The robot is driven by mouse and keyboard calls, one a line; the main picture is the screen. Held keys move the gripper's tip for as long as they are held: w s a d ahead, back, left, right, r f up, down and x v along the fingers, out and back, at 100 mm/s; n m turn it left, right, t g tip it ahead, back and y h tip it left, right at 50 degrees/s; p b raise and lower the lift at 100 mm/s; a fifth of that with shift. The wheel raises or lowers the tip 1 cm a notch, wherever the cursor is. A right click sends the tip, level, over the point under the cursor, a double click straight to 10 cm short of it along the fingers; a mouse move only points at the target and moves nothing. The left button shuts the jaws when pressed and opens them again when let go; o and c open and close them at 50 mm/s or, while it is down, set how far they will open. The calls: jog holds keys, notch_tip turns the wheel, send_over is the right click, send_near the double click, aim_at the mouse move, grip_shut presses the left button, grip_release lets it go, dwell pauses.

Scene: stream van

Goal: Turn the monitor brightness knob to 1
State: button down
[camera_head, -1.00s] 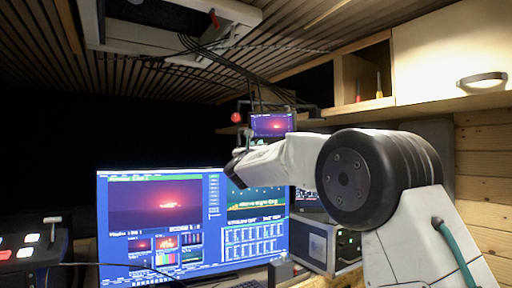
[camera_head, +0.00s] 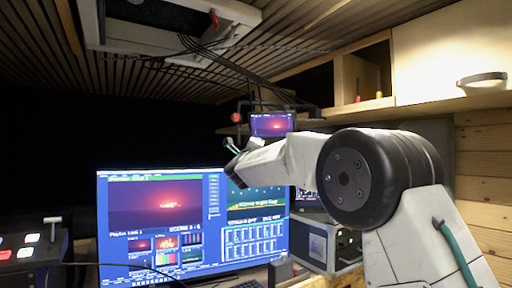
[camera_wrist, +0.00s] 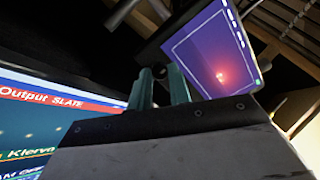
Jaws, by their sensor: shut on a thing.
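The small monitor (camera_head: 272,124) is mounted below the shelf and shows a red-purple picture; it also fills the upper middle of the wrist view (camera_wrist: 212,50), tilted. A small dark round knob (camera_wrist: 158,71) sits at the monitor's lower edge, between the tips of my gripper's two teal fingers. My gripper (camera_wrist: 159,78) is shut on this knob. In the head view my gripper (camera_head: 231,147) shows at the monitor's lower left, its fingers small. The knob's marks and its setting cannot be read.
A large monitor (camera_head: 150,205) with a video-mixing display stands below left. An equipment case (camera_head: 328,245) stands right of it. Dark cables (camera_head: 225,65) hang from the ceiling. A wooden shelf (camera_head: 365,103) and a white cabinet (camera_head: 445,50) are at the upper right.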

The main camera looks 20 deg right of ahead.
jog(key=n, duration=1)
jog(key=shift+f, duration=0.1)
jog(key=shift+n, duration=0.4)
jog(key=c, duration=1.3)
grip_release()
jog(key=v, duration=0.7)
jog(key=shift+s, duration=0.3)
